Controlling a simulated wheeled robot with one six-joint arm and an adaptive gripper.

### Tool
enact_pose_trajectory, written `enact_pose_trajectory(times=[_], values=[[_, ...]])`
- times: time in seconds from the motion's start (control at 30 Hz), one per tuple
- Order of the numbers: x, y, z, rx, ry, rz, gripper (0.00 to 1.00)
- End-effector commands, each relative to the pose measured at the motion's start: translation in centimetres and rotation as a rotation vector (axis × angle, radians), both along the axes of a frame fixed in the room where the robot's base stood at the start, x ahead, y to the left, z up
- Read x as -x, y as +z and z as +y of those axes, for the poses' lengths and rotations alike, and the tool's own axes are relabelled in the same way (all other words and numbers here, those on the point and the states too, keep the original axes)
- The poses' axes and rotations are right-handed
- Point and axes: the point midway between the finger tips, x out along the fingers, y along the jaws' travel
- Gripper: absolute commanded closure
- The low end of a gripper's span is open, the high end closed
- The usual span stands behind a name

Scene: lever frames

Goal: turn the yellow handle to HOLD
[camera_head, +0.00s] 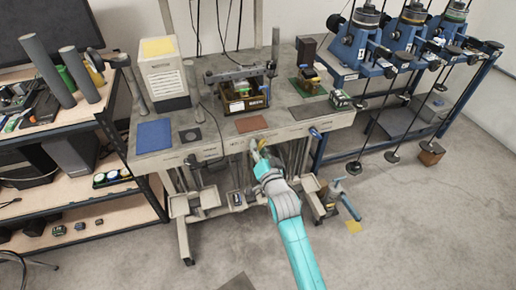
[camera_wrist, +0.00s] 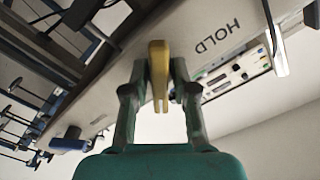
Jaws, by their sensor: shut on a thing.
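The yellow handle (camera_wrist: 158,68) shows in the wrist view between the two dark green fingers of my gripper (camera_wrist: 160,92). The fingers are shut on it. The word HOLD (camera_wrist: 217,39) is printed on the grey front panel (camera_wrist: 185,25), to the right of the handle in that view. The handle points down in the wrist picture, not along the lettering. In the head view my gripper (camera_head: 262,152) is at the front edge of the grey workbench, and little of the handle can be made out there.
The grey workbench (camera_head: 190,150) carries a blue mat (camera_head: 153,136), a brown mat (camera_head: 250,124) and a dark device (camera_head: 245,95). A blue handle (camera_head: 315,133) sits on the same front edge to the right. Blue-framed machines (camera_head: 365,45) stand at the right. The floor in front is mostly clear.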

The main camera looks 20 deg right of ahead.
Motion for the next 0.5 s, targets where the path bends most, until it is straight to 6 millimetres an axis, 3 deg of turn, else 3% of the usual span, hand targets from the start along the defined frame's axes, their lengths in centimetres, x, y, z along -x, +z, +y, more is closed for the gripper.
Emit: enact_pose_trajectory(times=[0.5], values=[[0.02,-0.06,-0.03,0.456,0.000,0.001,1.00]])
